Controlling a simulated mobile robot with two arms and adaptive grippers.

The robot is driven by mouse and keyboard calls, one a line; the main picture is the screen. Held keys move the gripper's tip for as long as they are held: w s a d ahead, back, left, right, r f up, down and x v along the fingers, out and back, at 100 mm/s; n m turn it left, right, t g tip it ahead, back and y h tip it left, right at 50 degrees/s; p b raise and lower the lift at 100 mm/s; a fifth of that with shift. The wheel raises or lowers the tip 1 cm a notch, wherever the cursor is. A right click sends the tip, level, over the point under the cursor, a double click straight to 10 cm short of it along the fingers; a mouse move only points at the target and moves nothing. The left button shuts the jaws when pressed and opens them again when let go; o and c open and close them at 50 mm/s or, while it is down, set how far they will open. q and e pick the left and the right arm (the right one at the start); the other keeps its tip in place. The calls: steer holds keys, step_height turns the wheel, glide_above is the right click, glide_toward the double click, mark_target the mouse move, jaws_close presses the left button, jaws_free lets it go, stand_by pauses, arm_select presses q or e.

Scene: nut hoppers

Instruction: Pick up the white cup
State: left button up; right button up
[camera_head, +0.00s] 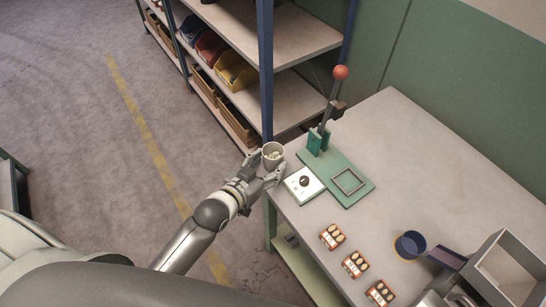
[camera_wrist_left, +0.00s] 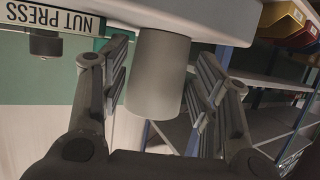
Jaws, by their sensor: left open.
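The white cup (camera_head: 272,147) stands upright at the near left corner of the table, with small pale pieces inside. In the left wrist view the cup (camera_wrist_left: 158,80) is a plain pale cylinder, seen upside down. My left gripper (camera_head: 264,166) is open, with one finger on each side of the cup. In the wrist view, a gap shows between the cup and the left finger; the right finger is close to the cup, and I cannot tell if it touches. A grey part at the lower right edge (camera_head: 432,300) looks like my right gripper, mostly cut off.
A green press (camera_head: 350,192) with a red-knobbed lever stands beside the cup. A white square device (camera_head: 303,184) with a dark knob is close to my left gripper. Several small boxes, a blue bowl (camera_head: 409,245) and a grey bin (camera_head: 505,268) are farther right. Shelves (camera_head: 275,40) stand behind.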

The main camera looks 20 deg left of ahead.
arm_select(q)
steer(key=shift+x, duration=0.95)
steer(key=c, duration=0.7)
